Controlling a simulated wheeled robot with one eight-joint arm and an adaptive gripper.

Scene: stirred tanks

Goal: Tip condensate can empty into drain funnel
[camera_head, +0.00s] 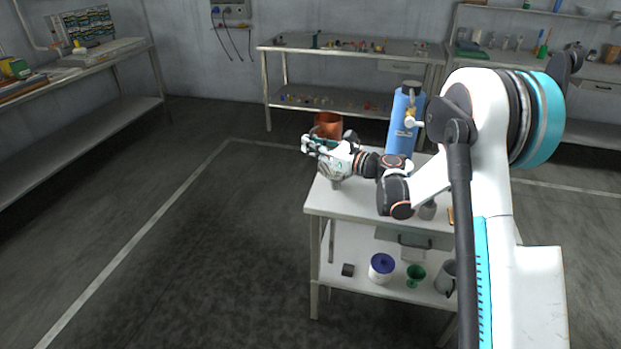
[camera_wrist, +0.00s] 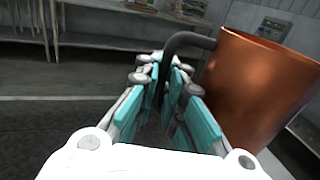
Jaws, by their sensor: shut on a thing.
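The condensate can is a copper-coloured, open-topped vessel (camera_head: 328,123) with a dark curved handle (camera_wrist: 180,42). It is held above the left back end of the white table and looks about upright in the head view. In the wrist view the can body (camera_wrist: 258,88) fills the right side, and its inside is hidden. My gripper (camera_head: 318,146) is shut on the handle; in the wrist view its teal finger pads (camera_wrist: 166,88) lie on both sides of it. A small grey piece (camera_head: 335,184) shows on the table below my gripper; I cannot tell whether it is the drain funnel.
A tall blue cylinder (camera_head: 404,122) with a brass valve stands on the white table (camera_head: 350,203), right of my gripper. The lower shelf holds a blue-lidded white tub (camera_head: 381,268) and a green goblet-shaped piece (camera_head: 415,276). Open floor lies left of the table.

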